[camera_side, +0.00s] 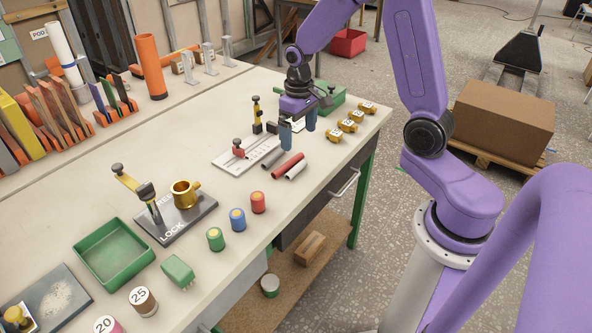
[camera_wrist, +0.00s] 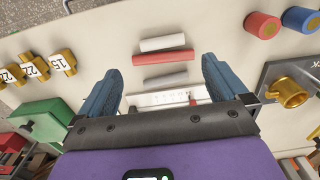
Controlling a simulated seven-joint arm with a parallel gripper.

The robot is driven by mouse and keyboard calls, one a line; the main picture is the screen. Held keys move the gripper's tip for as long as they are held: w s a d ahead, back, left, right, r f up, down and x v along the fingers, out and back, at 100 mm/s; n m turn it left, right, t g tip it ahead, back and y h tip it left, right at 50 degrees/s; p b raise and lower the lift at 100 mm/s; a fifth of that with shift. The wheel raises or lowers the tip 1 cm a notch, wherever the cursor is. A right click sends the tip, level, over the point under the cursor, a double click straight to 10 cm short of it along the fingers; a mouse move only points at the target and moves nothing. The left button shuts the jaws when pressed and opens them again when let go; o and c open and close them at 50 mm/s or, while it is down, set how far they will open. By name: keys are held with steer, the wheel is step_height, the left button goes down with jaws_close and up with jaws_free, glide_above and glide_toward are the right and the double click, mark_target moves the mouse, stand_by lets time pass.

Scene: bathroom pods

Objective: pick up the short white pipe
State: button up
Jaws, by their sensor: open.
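The short white pipe (camera_side: 296,170) lies flat on the bench near its front edge, beside a longer red pipe (camera_side: 288,165) and a dark grey pipe (camera_side: 273,157). In the wrist view the white pipe (camera_wrist: 162,43) is the farthest of the three, beyond the red pipe (camera_wrist: 163,57) and the grey pipe (camera_wrist: 166,79). My gripper (camera_side: 298,128) is open and empty, with blue fingers pointing down above the bench. In the wrist view its fingertips (camera_wrist: 160,68) stand wide apart, either side of the pipe row, with the white pipe ahead of them.
A white marked plate with a red clamp (camera_side: 240,150) lies left of the pipes. Several yellow numbered fittings (camera_side: 348,126) stand to the right, and a green box (camera_side: 328,98) behind. Red, blue and green cylinders (camera_side: 237,219) line the front edge. Bench around the pipes' front is clear.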

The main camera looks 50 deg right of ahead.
mark_target(297, 168)
steer(key=shift+w+a+f, duration=0.1)
steer(key=shift+w+f, duration=0.05)
steer(key=shift+f, duration=5.25)
steer(key=c, duration=0.9)
steer(key=shift+r, duration=0.15)
steer(key=shift+r, duration=0.6)
steer(key=shift+s+a+r, duration=0.35)
steer(key=shift+s+r, duration=1.55)
steer(key=shift+s, duration=0.35)
steer(key=shift+s+a+r, duration=0.4)
steer(key=shift+s+r, duration=1.55)
steer(key=shift+s, duration=0.35)
steer(key=shift+s+a+r, duration=0.35)
steer(key=shift+s+r, duration=1.55)
steer(key=shift+s, duration=0.35)
